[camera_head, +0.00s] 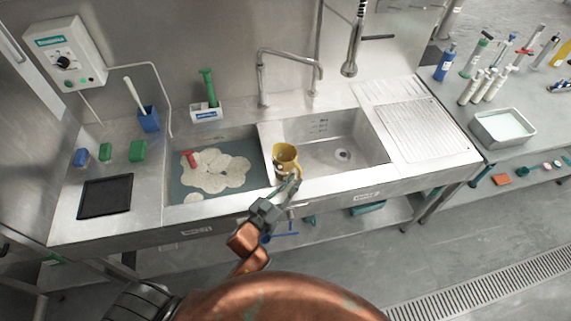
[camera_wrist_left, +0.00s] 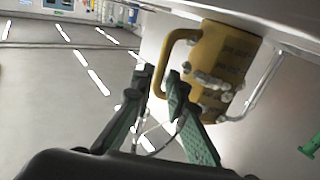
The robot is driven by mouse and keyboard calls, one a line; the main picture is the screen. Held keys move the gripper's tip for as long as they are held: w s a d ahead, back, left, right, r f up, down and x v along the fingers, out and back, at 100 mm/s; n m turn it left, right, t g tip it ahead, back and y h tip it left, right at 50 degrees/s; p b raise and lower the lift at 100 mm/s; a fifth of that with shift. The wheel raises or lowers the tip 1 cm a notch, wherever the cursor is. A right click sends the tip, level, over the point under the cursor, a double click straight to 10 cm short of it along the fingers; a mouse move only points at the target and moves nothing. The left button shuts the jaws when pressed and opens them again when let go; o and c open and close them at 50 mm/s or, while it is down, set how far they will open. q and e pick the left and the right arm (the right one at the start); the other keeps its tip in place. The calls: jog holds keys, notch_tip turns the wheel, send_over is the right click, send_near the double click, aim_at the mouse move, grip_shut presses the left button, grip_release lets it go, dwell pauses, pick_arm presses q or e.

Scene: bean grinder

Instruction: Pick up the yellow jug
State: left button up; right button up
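The yellow jug (camera_head: 285,153) stands upright near the divider between the two sink basins in the head view. It shows large in the left wrist view (camera_wrist_left: 225,55), with its handle toward my fingers and pale bits on its side. My left gripper (camera_head: 292,184) is just in front of the jug, at the sink's front edge. In the left wrist view my left gripper (camera_wrist_left: 158,84) has its two fingers apart, with the lower end of the handle appearing between their tips. I cannot tell whether they touch it. My right gripper is not in view.
The left basin (camera_head: 180,170) holds liquid with pale foam and a red item (camera_head: 190,158). The right basin (camera_head: 345,150) is empty. A tall faucet (camera_head: 290,55) rises behind the jug. A black tray (camera_head: 106,197) lies on the left counter. The drainboard (camera_head: 410,125) is clear.

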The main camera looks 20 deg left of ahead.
aim_at(299, 175)
pick_arm(q)
jog(key=x, duration=0.4)
jog(key=shift+w+d+r, duration=0.1)
jog(key=shift+w+r, duration=0.05)
jog(key=shift+c, duration=0.4)
grip_shut()
jog(key=shift+r, duration=0.15)
